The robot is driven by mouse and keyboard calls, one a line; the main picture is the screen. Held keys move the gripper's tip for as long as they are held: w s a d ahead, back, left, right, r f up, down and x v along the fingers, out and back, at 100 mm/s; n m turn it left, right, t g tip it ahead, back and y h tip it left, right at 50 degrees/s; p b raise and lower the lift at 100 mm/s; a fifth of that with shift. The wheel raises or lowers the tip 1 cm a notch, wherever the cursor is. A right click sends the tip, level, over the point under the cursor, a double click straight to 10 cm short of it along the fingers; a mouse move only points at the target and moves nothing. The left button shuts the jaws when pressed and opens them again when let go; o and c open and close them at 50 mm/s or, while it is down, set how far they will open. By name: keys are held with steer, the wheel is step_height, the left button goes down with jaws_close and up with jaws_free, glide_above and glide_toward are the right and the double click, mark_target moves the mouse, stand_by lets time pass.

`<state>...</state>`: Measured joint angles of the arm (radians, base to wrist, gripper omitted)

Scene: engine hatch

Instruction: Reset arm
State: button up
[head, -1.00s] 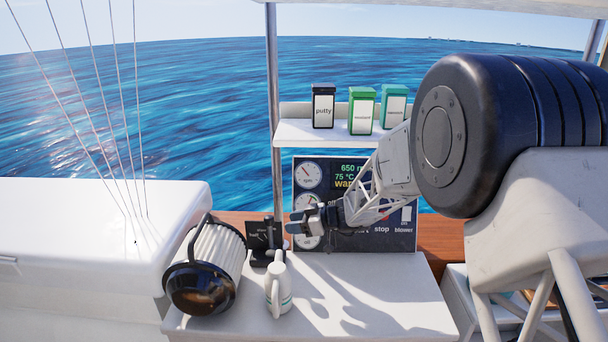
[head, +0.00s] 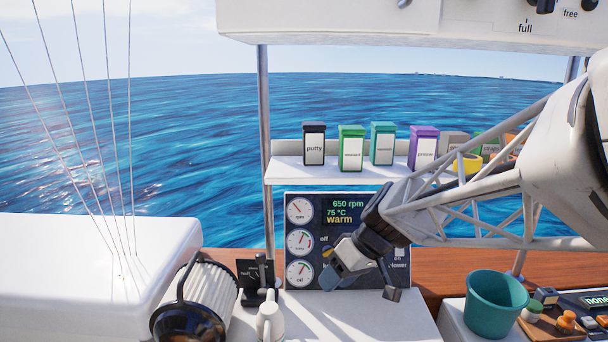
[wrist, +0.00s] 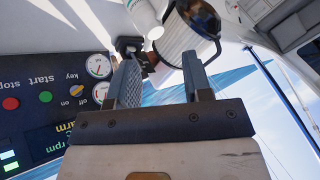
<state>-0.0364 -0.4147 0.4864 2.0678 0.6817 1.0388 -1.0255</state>
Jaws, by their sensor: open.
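My gripper (head: 368,280) hangs in front of the engine panel (head: 300,213) in the head view, above the white worktop. In the wrist view my gripper (wrist: 162,83) has its two fingers apart with nothing held between them. The panel (wrist: 45,110) shows on the left of that view, with its start and stop buttons and key switch. In the head view the panel reads 650 rpm, 75 °C and warm. My arm hides its lower right part.
A shelf (head: 290,174) behind holds several labelled boxes. A teal bucket (head: 495,305) stands at the right, next to a small wooden tray (head: 548,328).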

steer(key=s+d+m+t+h, duration=0.1)
steer(key=s+d+m+h, duration=0.2)
steer(key=s+d, duration=0.3)
steer(key=s+d+r+m+t+h, duration=0.1)
steer(key=s+d+m+h, duration=0.2)
steer(key=s, duration=1.1)
steer(key=d+m, duration=0.2)
steer(key=shift+d+r+h, duration=0.25)
steer(key=shift+d+h, duration=0.15)
stand_by(1.5)
